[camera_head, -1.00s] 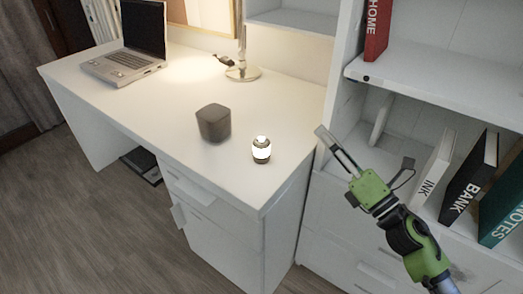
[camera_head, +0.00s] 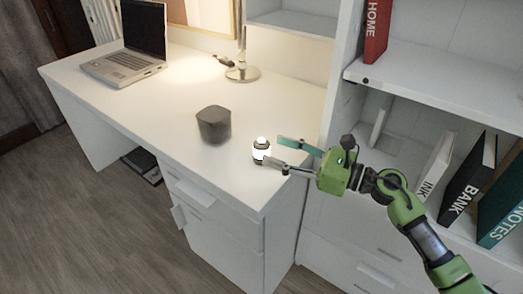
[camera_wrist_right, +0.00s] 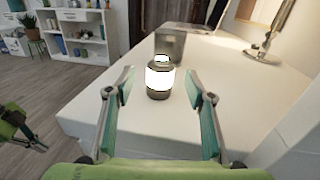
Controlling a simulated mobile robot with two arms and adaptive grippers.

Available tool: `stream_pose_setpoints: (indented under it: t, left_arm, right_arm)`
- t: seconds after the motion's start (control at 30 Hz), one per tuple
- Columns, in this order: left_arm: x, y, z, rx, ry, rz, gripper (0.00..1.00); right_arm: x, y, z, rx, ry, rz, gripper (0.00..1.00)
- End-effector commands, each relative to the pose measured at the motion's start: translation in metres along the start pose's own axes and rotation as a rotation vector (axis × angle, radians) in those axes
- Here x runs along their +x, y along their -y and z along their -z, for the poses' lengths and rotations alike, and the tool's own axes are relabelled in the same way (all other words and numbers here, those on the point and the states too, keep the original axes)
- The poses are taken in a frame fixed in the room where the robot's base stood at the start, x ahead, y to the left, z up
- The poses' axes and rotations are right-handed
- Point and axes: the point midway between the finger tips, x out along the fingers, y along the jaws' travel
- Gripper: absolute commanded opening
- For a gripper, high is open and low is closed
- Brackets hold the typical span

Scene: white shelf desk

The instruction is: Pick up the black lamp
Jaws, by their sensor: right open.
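The black lamp (camera_head: 261,151) is a small lantern with a dark cap and base and a glowing white middle. It stands upright near the right front corner of the white desk. In the right wrist view the lamp (camera_wrist_right: 159,79) is centred just beyond the gap between the fingers. My right gripper (camera_head: 273,151) is open, reaching in from the right, with its fingertips close to the lamp. I cannot tell whether they touch it. Part of my other arm, with what looks like the left gripper (camera_wrist_right: 36,138), shows at the left edge of that view; its jaws are unclear.
A dark grey rounded box (camera_head: 214,125) stands left of the lamp. A laptop (camera_head: 125,62) and a metal lamp stand (camera_head: 242,73) are farther back on the desk (camera_head: 150,95). A white shelf with books (camera_head: 468,180) is at the right. The desk's front edge is near.

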Motion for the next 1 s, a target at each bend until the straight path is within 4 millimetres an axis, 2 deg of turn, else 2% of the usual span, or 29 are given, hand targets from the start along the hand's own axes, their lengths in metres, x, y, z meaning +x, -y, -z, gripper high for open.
stream_pose_setpoints:
  t: [0.17,0.4,0.7,0.73,0.87,0.9,1.0]
  left_arm:
    - [0.002,0.0,-0.001,0.0,0.003,0.0,0.0]
    - [0.008,-0.001,-0.003,-0.001,0.004,-0.001,0.0]
    - [0.012,-0.001,-0.004,0.0,0.011,-0.001,0.0]
    - [0.012,-0.001,-0.003,0.0,0.01,-0.001,0.0]
    - [0.011,0.0,-0.001,0.0,0.005,-0.001,0.0]
    - [0.011,0.0,0.0,0.0,0.003,-0.001,0.0]
    - [0.01,0.0,0.002,0.001,-0.001,-0.001,0.0]
  right_arm:
    - [0.015,0.0,-0.002,0.001,0.003,-0.001,0.49]
    - [0.049,0.001,-0.002,0.002,0.003,0.0,0.49]
    - [0.055,0.001,-0.001,0.001,0.0,0.001,0.49]
    - [0.055,0.001,-0.001,0.001,0.0,0.001,0.44]
    - [0.055,0.001,-0.001,0.001,0.0,0.001,0.1]
    - [0.055,0.001,-0.001,0.001,0.0,0.001,0.06]
    - [0.055,0.001,-0.001,0.001,0.001,0.001,0.06]
